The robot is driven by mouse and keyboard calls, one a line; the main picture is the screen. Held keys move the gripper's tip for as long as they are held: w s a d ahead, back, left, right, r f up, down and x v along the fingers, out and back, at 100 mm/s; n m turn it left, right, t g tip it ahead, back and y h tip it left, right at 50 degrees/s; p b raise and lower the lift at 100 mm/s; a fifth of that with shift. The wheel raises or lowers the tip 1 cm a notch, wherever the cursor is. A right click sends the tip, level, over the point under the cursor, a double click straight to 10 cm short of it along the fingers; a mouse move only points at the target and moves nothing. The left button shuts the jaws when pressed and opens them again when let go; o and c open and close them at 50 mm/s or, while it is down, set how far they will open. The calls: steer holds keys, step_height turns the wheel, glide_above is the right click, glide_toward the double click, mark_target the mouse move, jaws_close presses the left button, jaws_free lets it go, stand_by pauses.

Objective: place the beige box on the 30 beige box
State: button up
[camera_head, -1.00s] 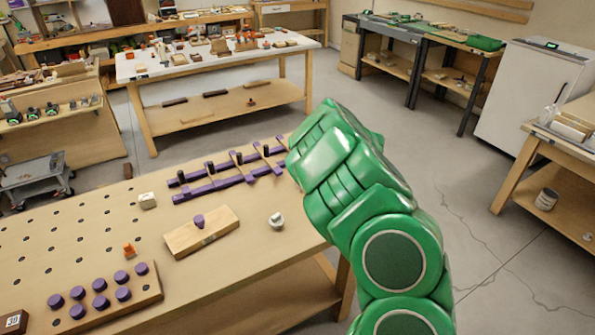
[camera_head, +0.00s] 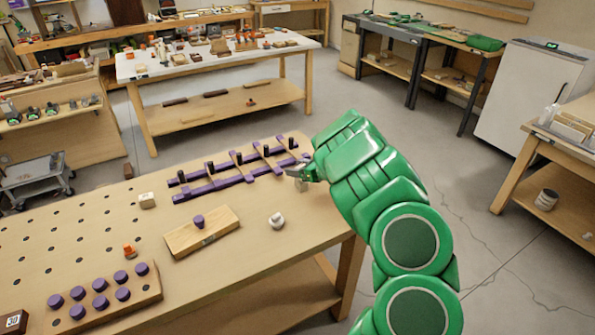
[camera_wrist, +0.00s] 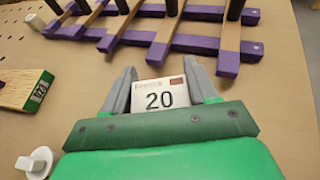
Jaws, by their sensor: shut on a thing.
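My gripper (camera_head: 302,176) is at the bench's right end, beside the purple rack. In the wrist view my gripper (camera_wrist: 160,85) has its grey fingers shut on a small pale box (camera_wrist: 160,96) marked "20". In the head view only a beige bit of this held box (camera_head: 301,186) shows below the fingers. Another small beige box (camera_head: 147,200) sits apart on the bench, left of the rack; its marking is not readable. A brown box (camera_head: 13,321) with a white label that looks like "30" is at the lower left corner, partly cut off.
The purple rack (camera_head: 215,186) with black pegs lies close by. A wooden block with a purple knob (camera_head: 202,232), a white knob (camera_head: 277,221), an orange piece (camera_head: 129,251) and a board of purple knobs (camera_head: 105,296) stand on the bench. Bare bench lies between them.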

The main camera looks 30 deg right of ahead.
steer(key=shift+f, duration=0.45)
steer(key=o, duration=1.1)
steer(key=shift+f, duration=0.1)
steer(key=shift+s+d+r, duration=0.15)
steer(key=shift+s+r, duration=0.2)
steer(key=shift+s, duration=0.1)
steer(key=v, duration=1.1)
steer(key=shift+f, duration=0.1)
